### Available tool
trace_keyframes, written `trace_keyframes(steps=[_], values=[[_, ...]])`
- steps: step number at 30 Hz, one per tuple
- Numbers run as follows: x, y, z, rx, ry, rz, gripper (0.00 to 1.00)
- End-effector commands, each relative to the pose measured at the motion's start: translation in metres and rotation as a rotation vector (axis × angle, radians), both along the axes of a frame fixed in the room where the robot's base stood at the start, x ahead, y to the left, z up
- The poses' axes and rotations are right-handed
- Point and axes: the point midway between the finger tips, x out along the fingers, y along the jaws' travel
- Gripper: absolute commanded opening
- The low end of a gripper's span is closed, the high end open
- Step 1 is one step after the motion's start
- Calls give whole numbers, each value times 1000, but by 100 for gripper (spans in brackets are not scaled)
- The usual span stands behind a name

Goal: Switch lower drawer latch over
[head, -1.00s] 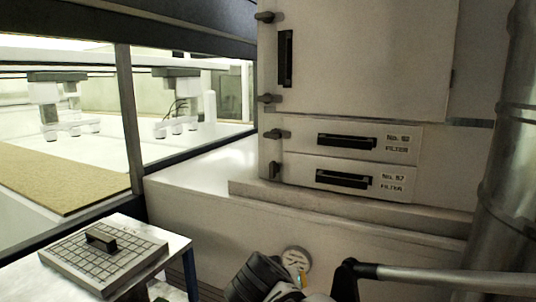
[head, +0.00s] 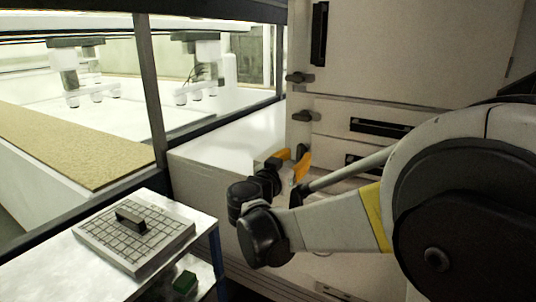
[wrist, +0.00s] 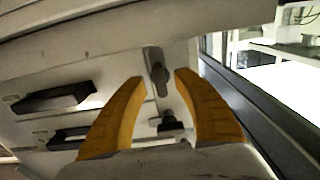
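The lower drawer latch (wrist: 158,72) is a dark lever standing roughly upright on the cabinet; the wrist view shows the cabinet upside down. My gripper (wrist: 160,78) is open, with one orange fingertip on each side of this latch and gaps between. I cannot tell how deep the tips reach. In the head view my gripper (head: 289,160) is at the latch (head: 302,151), which is partly hidden by a finger. The upper drawer latch (head: 305,116) lies sideways above it and also shows in the wrist view (wrist: 172,125).
Another latch (head: 300,78) sits on the cabinet door. A glazed tunnel is at left, with a gridded plate (head: 135,230) on a table before it.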

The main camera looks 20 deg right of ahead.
Motion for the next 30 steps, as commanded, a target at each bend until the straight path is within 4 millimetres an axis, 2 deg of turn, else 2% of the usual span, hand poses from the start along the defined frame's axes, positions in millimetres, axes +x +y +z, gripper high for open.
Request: trace_keyframes(steps=[6,15,16,19,30], values=[[14,-18,0,1,1,-1,36],[16,-20,0,1,1,0,36],[16,-20,0,1,1,0,32],[16,-20,0,1,1,0,1],[16,-20,0,-4,7,0,0]])
